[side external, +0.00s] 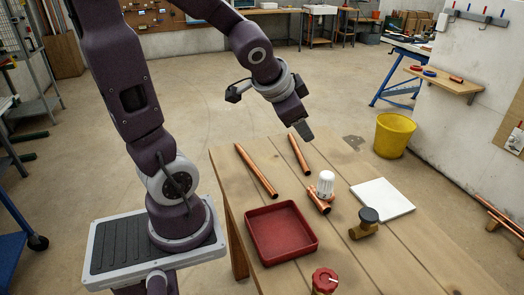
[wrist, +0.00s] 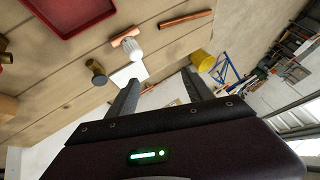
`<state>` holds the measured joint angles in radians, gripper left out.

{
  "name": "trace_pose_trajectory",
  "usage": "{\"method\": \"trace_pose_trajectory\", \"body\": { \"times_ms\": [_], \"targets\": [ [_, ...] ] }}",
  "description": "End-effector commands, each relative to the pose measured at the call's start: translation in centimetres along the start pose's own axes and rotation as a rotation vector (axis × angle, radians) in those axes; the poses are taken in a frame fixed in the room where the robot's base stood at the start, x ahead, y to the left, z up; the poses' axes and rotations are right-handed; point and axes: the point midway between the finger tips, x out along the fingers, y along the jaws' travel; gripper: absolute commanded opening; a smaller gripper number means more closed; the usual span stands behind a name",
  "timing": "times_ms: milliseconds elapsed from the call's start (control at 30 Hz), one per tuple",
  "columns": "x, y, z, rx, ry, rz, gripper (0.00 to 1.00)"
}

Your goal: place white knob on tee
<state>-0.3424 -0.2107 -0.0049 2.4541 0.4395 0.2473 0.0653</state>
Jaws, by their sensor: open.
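The white knob (side external: 325,183) stands upright on the copper tee (side external: 320,203) on the wooden workbench, and the two appear to touch. In the wrist view, the white knob (wrist: 133,50) sits against the side of the copper tee (wrist: 122,37). My gripper (side external: 304,131) is above the far part of the bench, higher than the knob and apart from it. In the wrist view, my gripper's two fingers (wrist: 160,80) are spread with nothing between them.
A red tray (side external: 250,243), copper pipes (side external: 257,170), a white plate (side external: 385,197), a black-capped brass valve (side external: 367,219) and a red-capped valve (side external: 325,280) are on the bench. A yellow bucket (side external: 394,136) stands on the floor beyond.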

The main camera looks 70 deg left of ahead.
Motion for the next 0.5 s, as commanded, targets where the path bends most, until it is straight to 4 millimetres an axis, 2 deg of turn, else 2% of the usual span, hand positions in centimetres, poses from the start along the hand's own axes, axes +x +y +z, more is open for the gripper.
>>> {"method": "trace_pose_trajectory", "body": {
  "times_ms": [33, 100, 200, 300, 500],
  "targets": [
    [-3.8, 2.1, 0.6, -0.056, 0.004, 0.033, 0.6],
    [-8.0, 5.3, 2.6, -0.128, -0.023, 0.118, 0.6],
    [-12.1, 8.8, 5.4, -0.18, -0.058, 0.241, 0.6],
    [-14.0, 10.5, 7.0, -0.194, -0.081, 0.31, 0.6],
    [-14.4, 10.9, 7.4, -0.198, -0.091, 0.325, 0.6]
  ]
}}
